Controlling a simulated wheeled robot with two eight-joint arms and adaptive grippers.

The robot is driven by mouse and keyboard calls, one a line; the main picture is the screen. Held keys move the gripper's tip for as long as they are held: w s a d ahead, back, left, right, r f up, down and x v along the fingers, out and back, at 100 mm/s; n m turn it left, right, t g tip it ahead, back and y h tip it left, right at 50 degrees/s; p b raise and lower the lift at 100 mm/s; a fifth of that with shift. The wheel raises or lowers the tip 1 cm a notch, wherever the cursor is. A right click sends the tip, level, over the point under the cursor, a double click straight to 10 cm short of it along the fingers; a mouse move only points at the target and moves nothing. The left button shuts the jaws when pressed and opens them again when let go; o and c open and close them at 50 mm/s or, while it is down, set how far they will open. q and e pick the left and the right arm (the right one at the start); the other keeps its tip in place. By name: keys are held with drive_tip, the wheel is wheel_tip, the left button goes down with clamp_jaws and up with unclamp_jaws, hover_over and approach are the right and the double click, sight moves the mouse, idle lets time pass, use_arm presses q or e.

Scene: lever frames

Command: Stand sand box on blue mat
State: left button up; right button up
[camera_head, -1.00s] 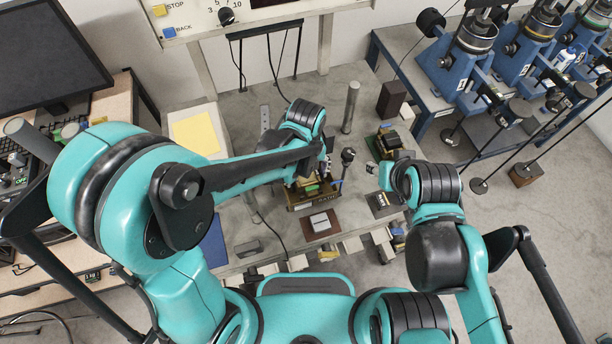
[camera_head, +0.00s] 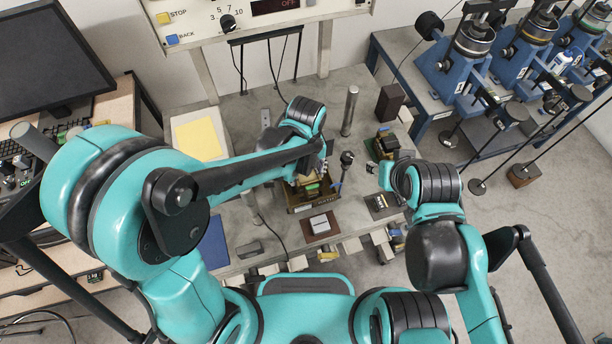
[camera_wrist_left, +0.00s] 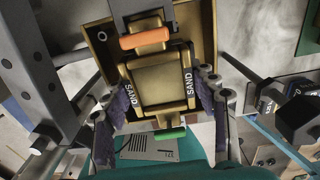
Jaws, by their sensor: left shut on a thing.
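The sand box (camera_wrist_left: 160,82) is a brass box with "SAND" on both sides and orange and green handles, seen in the left wrist view. My left gripper (camera_wrist_left: 160,108) is shut on it, with a purple-padded finger against each side. In the head view the gripper (camera_head: 312,172) is largely hidden by its own arm. A wider brass tray (camera_wrist_left: 205,30) lies behind the box; I cannot tell whether they touch. My right gripper (camera_head: 379,172) is mostly hidden by its wrist.
A metal post (camera_head: 349,112), a dark block (camera_head: 390,102) and a brown plate (camera_head: 319,226) stand or lie around the gripper. Blue machines (camera_head: 475,60) stand at the right.

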sight(306, 174)
use_arm(q)
drive_tip(key=shift+r+p, duration=1.8)
drive_tip(key=shift+r, duration=0.8)
